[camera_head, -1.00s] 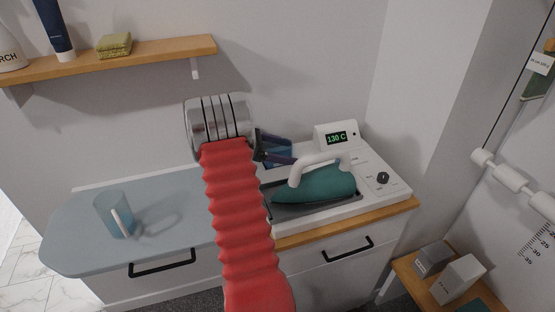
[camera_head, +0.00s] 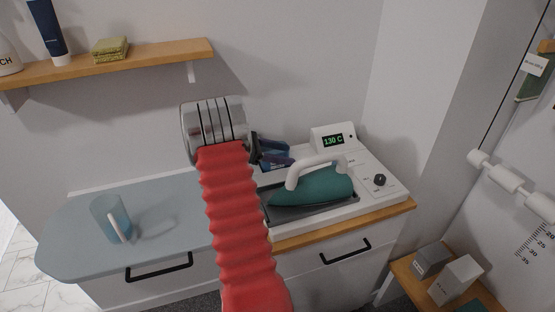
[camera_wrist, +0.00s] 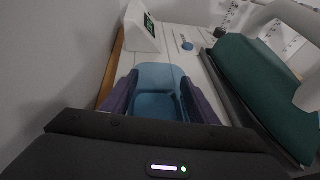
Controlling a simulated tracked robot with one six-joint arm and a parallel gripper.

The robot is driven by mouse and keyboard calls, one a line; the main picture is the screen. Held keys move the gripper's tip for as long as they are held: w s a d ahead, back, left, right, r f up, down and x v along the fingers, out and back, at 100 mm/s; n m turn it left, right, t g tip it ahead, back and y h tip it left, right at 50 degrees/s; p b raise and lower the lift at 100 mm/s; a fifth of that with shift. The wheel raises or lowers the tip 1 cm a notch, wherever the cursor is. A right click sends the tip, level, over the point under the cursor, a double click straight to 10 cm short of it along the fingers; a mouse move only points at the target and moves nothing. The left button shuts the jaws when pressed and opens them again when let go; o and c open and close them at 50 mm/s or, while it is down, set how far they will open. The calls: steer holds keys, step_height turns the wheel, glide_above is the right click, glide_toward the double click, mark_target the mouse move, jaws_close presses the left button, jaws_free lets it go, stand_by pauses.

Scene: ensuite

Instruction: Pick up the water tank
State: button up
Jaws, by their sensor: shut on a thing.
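The water tank (camera_wrist: 160,78) is a translucent blue container at the back left of the white ironing station, behind the iron. It also shows in the head view (camera_head: 274,159), partly hidden by my gripper. My gripper (camera_wrist: 162,100) has its purple fingers on both sides of the tank and is shut on it. In the head view my gripper (camera_head: 277,153) reaches in from the left, beside the wall. I cannot tell whether the tank is clear of its seat.
A teal iron (camera_head: 312,186) with a white handle rests on the station (camera_head: 379,203), close to the tank. The display (camera_head: 333,140) reads 130 C. A wooden shelf (camera_head: 150,57) hangs above.

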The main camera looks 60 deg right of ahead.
steer(key=shift+r, duration=0.2)
step_height(320, 180, up, 10)
steer(key=shift+f, duration=0.2)
stand_by(1.0)
stand_by(0.7)
